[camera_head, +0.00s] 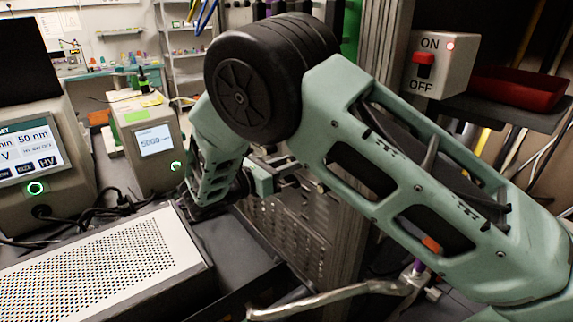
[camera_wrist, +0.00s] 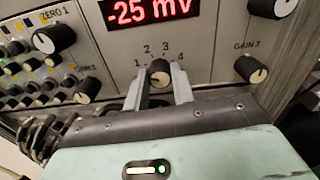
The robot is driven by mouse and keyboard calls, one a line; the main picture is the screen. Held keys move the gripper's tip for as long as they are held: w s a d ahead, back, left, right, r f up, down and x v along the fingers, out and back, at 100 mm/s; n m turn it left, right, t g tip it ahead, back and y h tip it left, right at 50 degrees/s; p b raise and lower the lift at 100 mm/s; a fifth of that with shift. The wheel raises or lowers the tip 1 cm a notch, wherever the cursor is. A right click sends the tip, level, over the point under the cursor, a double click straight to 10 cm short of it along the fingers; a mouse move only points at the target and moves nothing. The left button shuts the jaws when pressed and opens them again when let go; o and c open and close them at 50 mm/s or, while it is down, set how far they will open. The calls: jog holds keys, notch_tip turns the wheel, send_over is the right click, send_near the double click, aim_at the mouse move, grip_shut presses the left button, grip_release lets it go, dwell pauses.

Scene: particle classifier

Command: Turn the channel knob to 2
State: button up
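The channel knob (camera_wrist: 159,73) is a small dark knob with a pale face, below the red display in the wrist view. The numbers 1, 2, 3 and 4 are arched around it; its pointer direction is too small to tell. My gripper (camera_wrist: 159,77) is in front of the panel, with one grey finger left of the knob and one right of it. The fingers are apart, and small gaps seem to show beside the knob; I cannot tell whether either touches it. In the head view my arm hides the knob, and the fingertips cannot be made out.
The red display (camera_wrist: 150,10) reads -25 mV. In the head view, a perforated box (camera_head: 95,265), cables and an ON/OFF switch box (camera_head: 440,66) surround my arm.

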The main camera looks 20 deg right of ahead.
jog(key=shift+m+b, duration=2.1)
jog(key=shift+m, duration=2.3)
jog(key=o, duration=1)
jog(key=shift+a, duration=0.15)
jog(key=p+v, duration=0.2)
jog(key=v, duration=1.5)
jog(key=shift+a+r, duration=0.1)
